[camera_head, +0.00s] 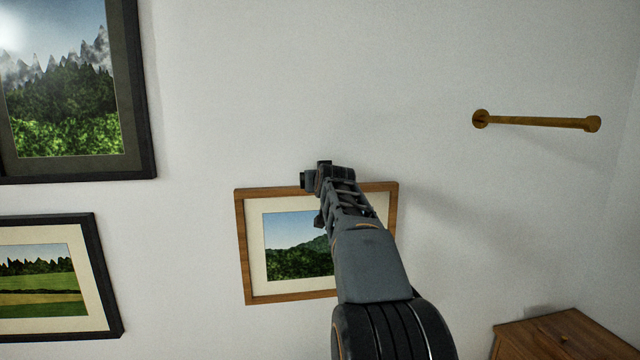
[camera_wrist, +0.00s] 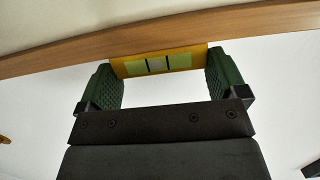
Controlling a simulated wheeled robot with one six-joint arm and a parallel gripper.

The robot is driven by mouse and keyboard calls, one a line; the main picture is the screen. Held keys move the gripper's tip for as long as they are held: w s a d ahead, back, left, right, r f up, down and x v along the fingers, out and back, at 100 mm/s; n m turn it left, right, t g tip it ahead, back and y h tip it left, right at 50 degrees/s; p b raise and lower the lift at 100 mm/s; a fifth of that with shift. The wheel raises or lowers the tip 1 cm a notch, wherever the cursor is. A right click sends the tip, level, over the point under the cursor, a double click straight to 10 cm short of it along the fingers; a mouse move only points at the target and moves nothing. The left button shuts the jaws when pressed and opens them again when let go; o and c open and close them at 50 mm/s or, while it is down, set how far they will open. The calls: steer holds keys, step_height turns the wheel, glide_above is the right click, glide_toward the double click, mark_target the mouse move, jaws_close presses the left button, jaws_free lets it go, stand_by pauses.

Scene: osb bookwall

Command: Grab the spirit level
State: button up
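The spirit level (camera_wrist: 157,63) is a small yellow bar with pale green windows and dark marks. In the wrist view it lies along the wooden edge of a picture frame (camera_wrist: 50,57), tilted the same way as that edge. My gripper (camera_wrist: 163,82) has two green textured finger pads, wide apart, one at each end of the level. The level spans the gap between the fingertips; whether the pads touch its ends I cannot tell. In the head view my gripper (camera_head: 318,192) is at the frame's upper part (camera_head: 270,191), and I cannot make out the level there.
Two dark-framed pictures hang at the left, one large (camera_head: 140,100) and one lower (camera_head: 100,285). A wooden rail (camera_head: 535,121) is on the wall at upper right. A wooden cabinet (camera_head: 530,340) stands at lower right. The wall between frame and rail is bare.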

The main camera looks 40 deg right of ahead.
steer(key=shift+c, duration=1)
steer(key=shift+r, duration=0.15)
